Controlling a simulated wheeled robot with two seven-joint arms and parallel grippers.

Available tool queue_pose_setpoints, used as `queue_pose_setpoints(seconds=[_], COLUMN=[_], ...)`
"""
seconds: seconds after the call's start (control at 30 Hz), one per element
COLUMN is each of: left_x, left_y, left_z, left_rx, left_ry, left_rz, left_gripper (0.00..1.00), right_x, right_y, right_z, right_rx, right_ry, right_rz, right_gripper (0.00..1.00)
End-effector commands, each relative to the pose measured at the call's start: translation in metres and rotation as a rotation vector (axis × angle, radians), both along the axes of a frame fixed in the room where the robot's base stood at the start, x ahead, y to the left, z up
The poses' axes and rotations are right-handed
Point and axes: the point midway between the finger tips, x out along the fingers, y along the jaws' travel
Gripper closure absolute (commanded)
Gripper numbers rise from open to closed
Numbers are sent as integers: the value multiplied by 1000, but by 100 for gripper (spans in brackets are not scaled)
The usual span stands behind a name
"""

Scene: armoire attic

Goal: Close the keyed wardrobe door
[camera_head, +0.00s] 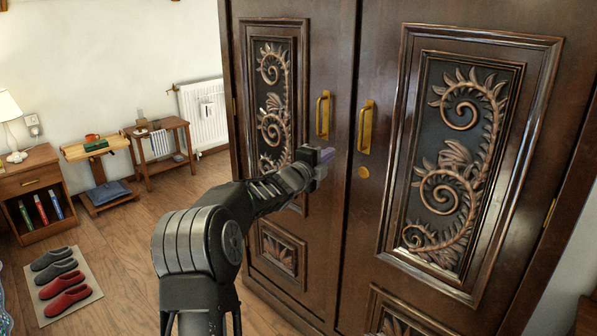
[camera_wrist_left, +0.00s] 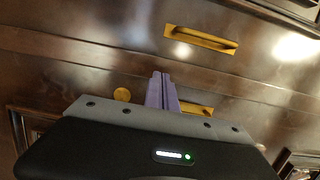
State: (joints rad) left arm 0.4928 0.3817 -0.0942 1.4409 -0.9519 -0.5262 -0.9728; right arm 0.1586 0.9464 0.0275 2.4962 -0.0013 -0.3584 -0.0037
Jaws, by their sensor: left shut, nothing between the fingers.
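The keyed wardrobe door (camera_head: 388,100) is the right one of two dark carved doors, with a brass lock disc (camera_head: 363,172) below its upright brass handle (camera_head: 366,127). It stands about level with the left door (camera_head: 340,60); I cannot tell if a slight gap remains. My left gripper (camera_head: 324,157) is shut and empty, in front of the doors near the seam, below the left door's handle (camera_head: 323,115). In the left wrist view its purple fingers (camera_wrist_left: 162,90) point at the doors beside the lock disc (camera_wrist_left: 122,94) and partly cover one handle (camera_wrist_left: 198,108). Contact is unclear. My right gripper is out of view.
A small side table (camera_head: 160,133), a bench (camera_head: 98,150) and a nightstand (camera_head: 35,180) with a lamp (camera_head: 10,115) stand along the left wall. Slippers lie on a mat (camera_head: 90,292) on the floor. A white radiator (camera_head: 205,115) is behind the wardrobe's left side.

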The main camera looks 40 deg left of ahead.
Motion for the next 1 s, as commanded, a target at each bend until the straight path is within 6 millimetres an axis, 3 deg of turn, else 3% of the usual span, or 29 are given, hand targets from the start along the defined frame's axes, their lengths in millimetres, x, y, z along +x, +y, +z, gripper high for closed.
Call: queue_pose_setpoints(seconds=[0.3,0.43,1.0], left_x=[-59,-75,-83], left_y=[5,6,6], left_z=[-3,-4,-4], left_rx=[0,2,1], left_ry=[4,6,7], left_rz=[4,3,3], left_gripper=[100,100,100], right_x=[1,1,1], right_y=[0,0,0], right_z=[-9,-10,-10], right_rx=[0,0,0], right_ry=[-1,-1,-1], right_rz=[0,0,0], right_gripper=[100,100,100])
